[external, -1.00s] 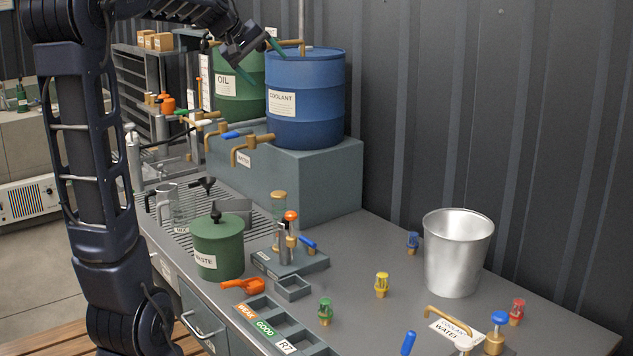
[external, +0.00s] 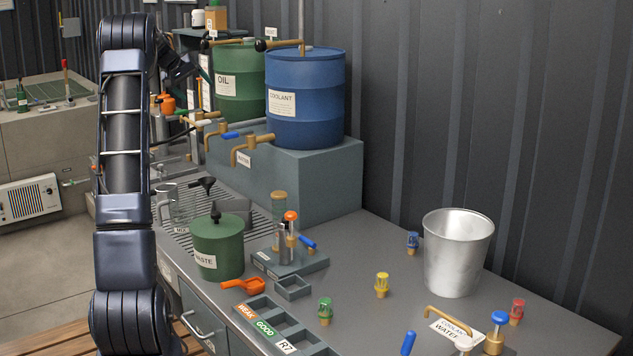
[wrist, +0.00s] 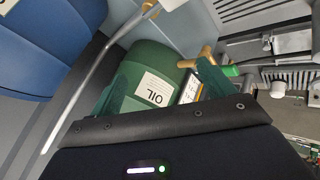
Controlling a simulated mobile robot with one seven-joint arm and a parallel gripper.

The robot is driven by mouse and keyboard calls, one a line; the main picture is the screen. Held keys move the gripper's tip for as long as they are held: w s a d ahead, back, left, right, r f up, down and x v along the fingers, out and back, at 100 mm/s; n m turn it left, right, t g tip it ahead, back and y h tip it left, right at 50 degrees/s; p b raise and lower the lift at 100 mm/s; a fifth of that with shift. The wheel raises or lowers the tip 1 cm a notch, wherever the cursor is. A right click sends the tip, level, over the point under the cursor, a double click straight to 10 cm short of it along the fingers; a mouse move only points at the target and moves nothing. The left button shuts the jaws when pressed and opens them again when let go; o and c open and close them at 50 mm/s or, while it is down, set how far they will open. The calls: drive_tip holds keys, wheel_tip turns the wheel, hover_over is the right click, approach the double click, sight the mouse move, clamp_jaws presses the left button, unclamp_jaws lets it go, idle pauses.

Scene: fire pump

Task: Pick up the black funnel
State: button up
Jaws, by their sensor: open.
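The black funnel (external: 207,187) stands on the ribbed drain grid at the left of the bench in the external view. It is beside a clear measuring jug (external: 170,205) and behind the green waste bin (external: 218,250). I cannot make out the funnel in the wrist view. My gripper shows in the wrist view (wrist: 162,85) with its two green fingers apart and nothing between them. The green oil drum (wrist: 150,75) lies beyond the fingers. In the external view the gripper is mostly hidden near the oil drum, well above and behind the funnel.
The blue coolant drum (external: 305,98) stands on a raised grey block (external: 320,180) with brass taps over the grid. A small rack (external: 290,262) with tools and an orange scoop (external: 243,286) are near the bin. A metal bucket (external: 458,252) stands at the right.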

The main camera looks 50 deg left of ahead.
drive_tip(key=a+f+m+g, duration=0.1)
drive_tip(key=a+f+m, duration=0.15)
drive_tip(key=f, duration=0.35)
drive_tip(key=a+f+m+g+h, duration=0.1)
drive_tip(key=a+f+m, duration=0.15)
drive_tip(key=f, duration=0.25)
drive_tip(key=a+f+m+g, duration=0.1)
drive_tip(key=a+f+m, duration=0.15)
drive_tip(key=f, duration=0.35)
drive_tip(key=m+g+h, duration=0.1)
drive_tip(key=m+h, duration=0.1)
drive_tip(key=m, duration=0.5)
approach(207, 180)
drive_tip(key=shift+d+f, duration=0.15)
drive_tip(key=shift+d, duration=0.4)
drive_tip(key=x, duration=0.4)
drive_tip(key=shift+w+a+f, duration=0.1)
drive_tip(key=shift+w+f, duration=0.1)
drive_tip(key=shift+f, duration=0.1)
drive_tip(key=shift+a+x, duration=0.25)
drive_tip(key=shift+x, duration=1.1)
drive_tip(key=shift+a+x, duration=0.2)
drive_tip(key=shift+x, duration=1.1)
drive_tip(key=shift+w, duration=0.1)
drive_tip(key=shift+c, duration=0.2)
drive_tip(key=c, duration=0.9)
